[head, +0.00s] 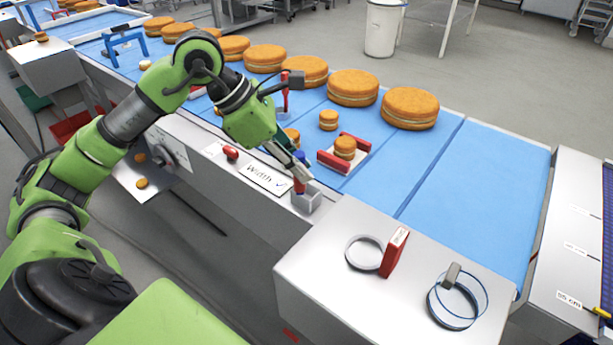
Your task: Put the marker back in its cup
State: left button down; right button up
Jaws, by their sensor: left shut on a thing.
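My left gripper (299,170) points down at the front edge of the conveyor and is shut on the marker (299,186). The marker's red end shows below the fingers, and a bit of blue shows beside them. The small grey cup (307,201) is right under the gripper on the metal edge. The marker's lower end is at the cup's opening; I cannot tell how far inside it is. My right gripper is not in view.
A card reading "Width" (262,178) lies left of the cup. A red gauge holds a small filled round (345,147) on the blue belt (410,185). Large rounds (353,87) line the far side. Rings and a red block (394,252) sit on the metal box at front right.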

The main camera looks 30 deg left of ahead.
pick_arm(q)
jog(key=w+a+f+p, duration=0.1)
jog(key=w+f, duration=0.1)
jog(key=f, duration=0.1)
jog(key=w+a+f+p, duration=0.1)
jog(key=w+f, duration=0.1)
jog(key=f, duration=0.1)
jog(key=w+f+p, duration=0.1)
jog(key=w+f, duration=0.1)
jog(key=f, duration=0.1)
jog(key=shift+w+a, duration=0.3)
jog(key=shift+a, duration=0.1)
jog(key=shift+a+f, duration=0.1)
jog(key=shift+f, duration=0.35)
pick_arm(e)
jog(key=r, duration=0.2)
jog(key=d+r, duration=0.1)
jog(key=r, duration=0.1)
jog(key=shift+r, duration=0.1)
pick_arm(q)
jog(key=shift+f, duration=0.3)
jog(key=c, duration=1.9)
grip_release()
jog(key=shift+r, duration=0.1)
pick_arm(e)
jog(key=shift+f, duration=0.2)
